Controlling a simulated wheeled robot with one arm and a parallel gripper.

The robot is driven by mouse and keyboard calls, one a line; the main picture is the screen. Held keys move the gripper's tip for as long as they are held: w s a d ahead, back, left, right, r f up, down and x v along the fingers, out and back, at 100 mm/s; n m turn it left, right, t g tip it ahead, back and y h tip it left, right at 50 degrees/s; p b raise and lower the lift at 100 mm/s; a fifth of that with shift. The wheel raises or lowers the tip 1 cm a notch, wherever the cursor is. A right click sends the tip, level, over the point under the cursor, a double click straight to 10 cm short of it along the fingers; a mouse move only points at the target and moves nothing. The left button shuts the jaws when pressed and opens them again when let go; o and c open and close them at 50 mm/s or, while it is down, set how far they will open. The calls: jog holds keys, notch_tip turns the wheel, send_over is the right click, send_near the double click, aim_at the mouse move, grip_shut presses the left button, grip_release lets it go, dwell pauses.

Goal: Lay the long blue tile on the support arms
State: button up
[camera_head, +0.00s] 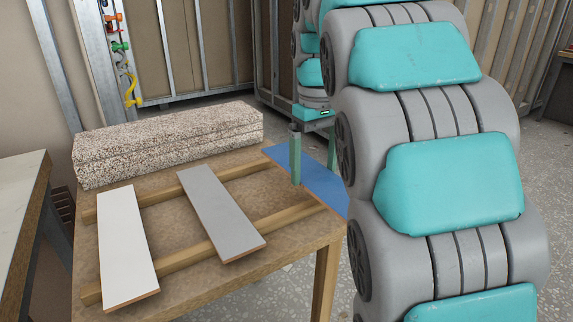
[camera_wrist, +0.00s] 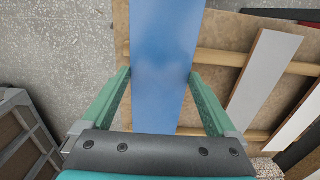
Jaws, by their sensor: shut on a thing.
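The long blue tile (camera_head: 308,174) is at the right end of the wooden table, partly hidden behind my arm. It also shows in the wrist view (camera_wrist: 163,40), running lengthwise between the fingers. My gripper (camera_wrist: 160,76) is shut on the tile's two long edges; it also shows in the head view (camera_head: 313,165), pointing down. The tile crosses over the right ends of two wooden battens (camera_head: 190,256). I cannot tell whether it touches them or hangs just above. I cannot make out separate support arms.
A grey tile (camera_head: 220,213) and a white tile (camera_head: 127,245) lie across the battens on the table (camera_head: 190,285). A speckled stone-like block (camera_head: 170,143) stands along the back. Another table (camera_head: 18,205) is at the left. Speckled floor (camera_wrist: 55,50) is open beside the table.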

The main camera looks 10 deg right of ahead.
aim_at(287, 159)
jog(key=w+a, duration=0.1)
jog(key=w, duration=0.1)
jog(key=w+a, duration=0.1)
jog(key=w, duration=0.2)
jog(key=w+a+p, duration=0.1)
jog(key=w, duration=0.1)
jog(key=shift+w+a+f, duration=0.25)
jog(key=shift+f, duration=1.8)
jog(key=shift+f, duration=0.15)
jog(key=o, duration=1.5)
